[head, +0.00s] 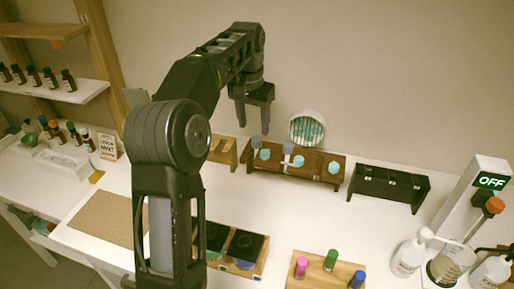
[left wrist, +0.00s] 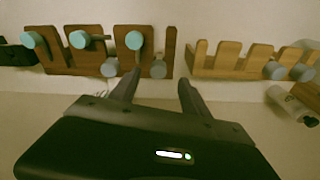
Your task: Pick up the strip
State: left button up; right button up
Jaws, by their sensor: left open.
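A white round holder (head: 307,129) behind the racks in the head view holds several thin pale strips with teal parts. A dark wooden rack (head: 318,172) in front of it bears several teal and grey round-ended pieces; which of these is the strip I cannot tell. My left gripper (head: 253,121) is open and empty, pointing down above the rack's left end. In the left wrist view, its fingers (left wrist: 160,79) appear just in front of the dark wooden rack (left wrist: 62,62), near a teal round end (left wrist: 134,40). My right gripper is not in view.
A lighter wooden rack (head: 222,152) stands left of the dark one, and a black rack (head: 388,186) right. Wooden blocks with bottles (head: 331,259) stand at the front. Glassware and an "OFF" device (head: 478,192) are at right. The middle of the white table is clear.

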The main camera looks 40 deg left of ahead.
aim_at(257, 139)
pick_arm(q)
jog(key=shift+f, duration=0.1)
jog(key=shift+f, duration=0.2)
jog(key=f, duration=0.2)
jog(key=w+f+p, duration=0.1)
jog(key=f, duration=0.1)
jog(key=shift+w+f, duration=0.1)
jog(key=shift+f, duration=0.25)
dwell(0.4)
jog(key=c, duration=1.1)
jog(key=shift+r, duration=0.1)
jog(key=shift+c, duration=0.2)
